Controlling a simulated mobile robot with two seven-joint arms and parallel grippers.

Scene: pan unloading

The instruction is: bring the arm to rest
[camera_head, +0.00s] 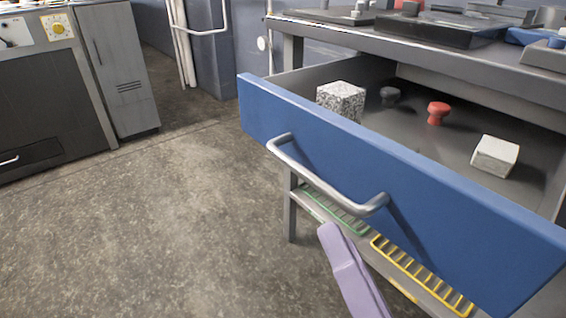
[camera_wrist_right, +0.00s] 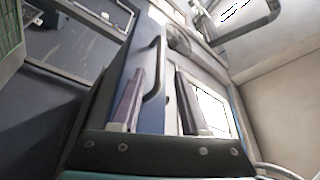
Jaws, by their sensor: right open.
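My right gripper (camera_head: 335,235) shows in the head view as a lavender part at the bottom, below the drawer handle. In the right wrist view its two fingers (camera_wrist_right: 160,75) stand apart with nothing held between them. The blue drawer front (camera_head: 400,200) is pulled out from the workbench. Its grey bar handle (camera_head: 325,180) also shows in the right wrist view (camera_wrist_right: 157,65), beyond the fingers. I cannot tell how far the fingers are from it. My left gripper is in neither view.
The open drawer holds a speckled block (camera_head: 342,100), a red knob (camera_head: 437,112), a dark knob (camera_head: 390,95) and a pale block (camera_head: 495,156). Green (camera_head: 335,208) and yellow (camera_head: 420,275) racks lie on the shelf below. Open floor (camera_head: 150,230) lies to the left; a grey cabinet (camera_head: 115,70) stands behind.

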